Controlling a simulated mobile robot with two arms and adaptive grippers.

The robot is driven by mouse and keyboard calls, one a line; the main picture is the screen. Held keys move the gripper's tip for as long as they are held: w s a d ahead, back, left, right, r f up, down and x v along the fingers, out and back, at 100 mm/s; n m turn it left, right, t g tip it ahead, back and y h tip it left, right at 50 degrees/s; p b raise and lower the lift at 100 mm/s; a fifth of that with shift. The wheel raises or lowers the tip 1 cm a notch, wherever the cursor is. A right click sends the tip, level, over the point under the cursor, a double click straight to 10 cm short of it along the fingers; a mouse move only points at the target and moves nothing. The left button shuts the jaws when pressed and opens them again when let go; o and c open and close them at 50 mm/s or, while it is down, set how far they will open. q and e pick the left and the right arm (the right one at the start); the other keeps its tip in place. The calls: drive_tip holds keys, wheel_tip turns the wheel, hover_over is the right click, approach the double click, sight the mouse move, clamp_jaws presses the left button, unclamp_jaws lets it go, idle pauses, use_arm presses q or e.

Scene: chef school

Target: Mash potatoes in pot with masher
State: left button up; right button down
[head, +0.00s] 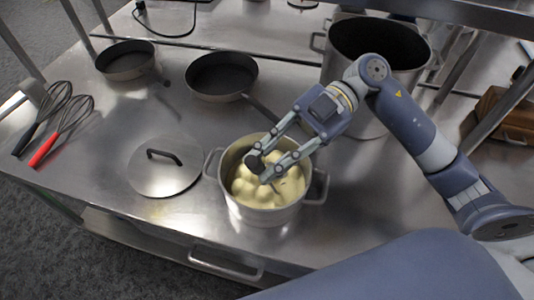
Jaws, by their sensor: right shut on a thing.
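The steel pot (231,203) stands upright on the metal table, with its lid off. Pale yellow potatoes (243,189) fill it nearly to the rim, looking lumpy. My right gripper (263,170) reaches in from the right, over the pot, with its fingertips low at the potatoes. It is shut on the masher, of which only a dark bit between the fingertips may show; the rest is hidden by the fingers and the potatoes. My left gripper is not in view.
The pot lid (166,181) lies left of the pot. Two dark pans (222,75) (126,60) stand behind, one with its handle pointing toward the pot. A large stockpot (368,125) stands behind my right arm. Whisks (62,130) lie at the left edge.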

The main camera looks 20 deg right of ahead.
drive_tip(key=shift+f, duration=0.2)
drive_tip(key=r+p, duration=0.1)
drive_tip(key=a+r+p, duration=0.1)
drive_tip(key=p, duration=0.1)
drive_tip(key=a+r+p, duration=0.1)
drive_tip(key=shift+w+r, duration=0.15)
drive_tip(key=shift+r, duration=0.25)
drive_tip(key=shift+w+a+r+p, duration=0.1)
drive_tip(key=shift+a+r+p, duration=0.2)
drive_tip(key=shift+a+p, duration=0.3)
drive_tip(key=shift+d+f, duration=0.1)
drive_tip(key=shift+f+b, duration=1.05)
drive_tip(key=shift+f, duration=1.05)
drive_tip(key=shift+r, duration=0.1)
